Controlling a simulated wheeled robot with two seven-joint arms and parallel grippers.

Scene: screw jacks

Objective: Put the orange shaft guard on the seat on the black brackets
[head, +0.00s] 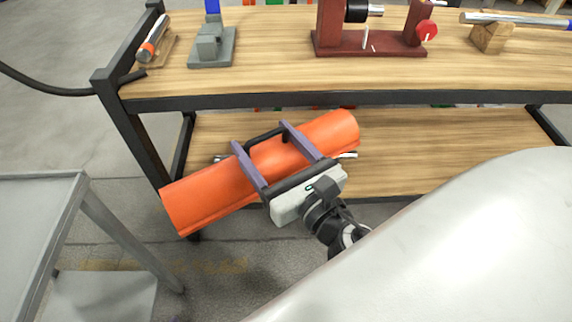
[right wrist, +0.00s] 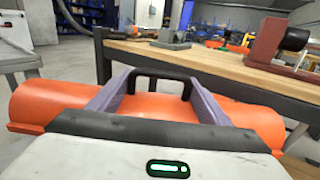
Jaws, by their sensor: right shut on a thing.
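The orange shaft guard (head: 200,200) is a long curved cover with a black handle (head: 265,132) on top. In the head view it hangs tilted in front of the workbench, over the lower shelf's front edge. My right gripper (head: 261,136) has its purple fingers on either side of the handle and is shut on the guard. The right wrist view also shows the guard (right wrist: 45,103) across the fingers, with the handle (right wrist: 160,75) between them. Metal shaft ends (head: 347,155) show beyond the guard. I cannot make out the black brackets or the seat. My left gripper is not in view.
The wooden workbench top (head: 270,75) has a black front edge. On it stand a dark red stand (head: 372,45), a grey block fixture (head: 212,48) and wooden holders. The lower shelf (head: 430,150) looks mostly clear at right. A grey cart (head: 35,215) stands at left.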

